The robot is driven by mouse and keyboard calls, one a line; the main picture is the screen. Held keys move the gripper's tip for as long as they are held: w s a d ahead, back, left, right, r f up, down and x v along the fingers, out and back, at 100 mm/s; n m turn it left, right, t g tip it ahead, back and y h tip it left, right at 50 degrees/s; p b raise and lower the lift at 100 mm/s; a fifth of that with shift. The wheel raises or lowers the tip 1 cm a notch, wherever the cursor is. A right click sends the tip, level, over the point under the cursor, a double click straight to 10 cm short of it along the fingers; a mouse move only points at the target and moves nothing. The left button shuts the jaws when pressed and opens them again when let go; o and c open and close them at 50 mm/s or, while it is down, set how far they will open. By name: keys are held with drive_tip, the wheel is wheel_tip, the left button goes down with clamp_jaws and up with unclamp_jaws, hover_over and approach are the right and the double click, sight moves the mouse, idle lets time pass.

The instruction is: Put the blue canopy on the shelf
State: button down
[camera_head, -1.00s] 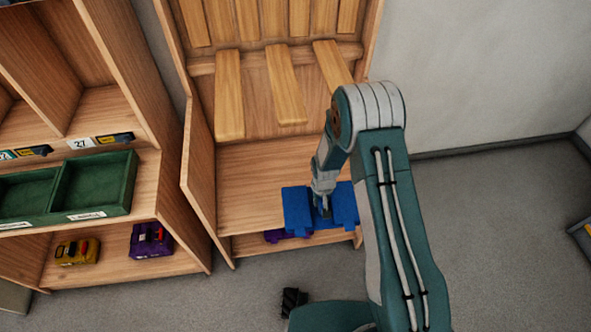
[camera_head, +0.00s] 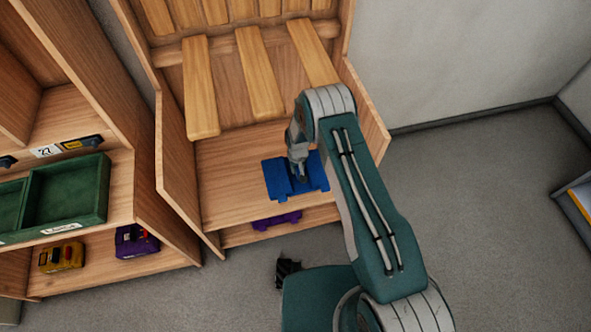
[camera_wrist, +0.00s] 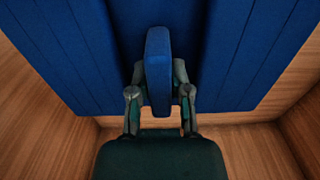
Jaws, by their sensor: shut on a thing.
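The blue canopy (camera_head: 278,183) is a flat blue piece with a raised middle fin. In the head view it is over the upper board of the wooden shelf (camera_head: 225,203), toward the right and near the front edge. Whether it touches the board is unclear. My gripper (camera_head: 298,174) reaches down from above and is shut on the fin. In the wrist view the canopy (camera_wrist: 60,45) fills the upper part, and the fingers (camera_wrist: 158,95) pinch the fin from both sides. Wood lies around the canopy there.
A purple piece (camera_head: 277,221) lies on the lower board under the canopy. At left, another shelf holds green trays (camera_head: 65,200), with a yellow piece (camera_head: 62,257) and a purple piece (camera_head: 136,241) below. A small black thing (camera_head: 287,270) lies on the floor.

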drive_tip(key=w+f, duration=0.1)
drive_tip(key=f, duration=0.1)
drive_tip(key=w+f, duration=0.3)
drive_tip(key=f, duration=0.1)
drive_tip(key=shift+w+a, duration=0.2)
drive_tip(key=shift+w, duration=0.15)
drive_tip(key=shift+f, duration=1.4)
drive_tip(key=shift+f, duration=0.1)
drive_tip(key=c, duration=0.6)
unclamp_jaws()
drive_tip(key=shift+o, duration=0.2)
